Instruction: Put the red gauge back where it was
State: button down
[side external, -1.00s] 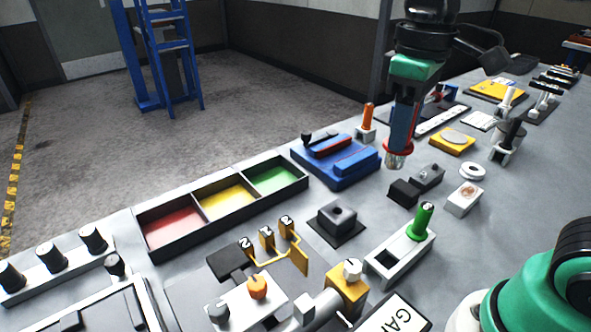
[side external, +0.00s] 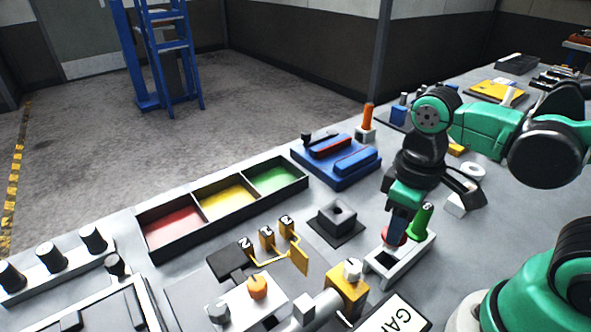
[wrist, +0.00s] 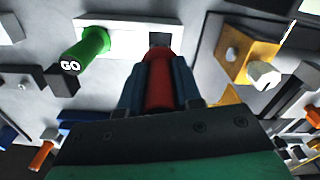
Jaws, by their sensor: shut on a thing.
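The red gauge (wrist: 158,88) is between the two blue fingers of my gripper (side external: 397,231), which is shut on it. In the side view only part of its red collar shows beside the fingers. The white holder block (side external: 411,262) lies right below; its dark square opening (side external: 382,264) shows at its near end. In the wrist view the opening (wrist: 159,40) shows just past the gauge's end. I cannot tell whether the gauge's tip touches the block. The green gauge (side external: 421,219), marked GO in the wrist view (wrist: 88,48), stands in the block's other end.
A yellow block with a white knob (side external: 348,285) stands close to the holder's left. A dark block on a plate (side external: 338,217) and a blue fixture (side external: 337,162) are further back. A tray with red, yellow and green compartments (side external: 150,248) lies at left.

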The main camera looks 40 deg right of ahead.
aim_at(392, 248)
jog(key=shift+f, duration=2.4)
jog(key=shift+f, duration=0.15)
jog(key=c, duration=0.6)
grip_release()
notch_tip(392, 248, up, 12)
jog(key=shift+f, duration=0.1)
jog(key=w+d+f+m+t, duration=0.2)
jog(key=w+m+t, duration=0.1)
jog(key=w+t, duration=0.4)
jog(key=shift+w, duration=0.15)
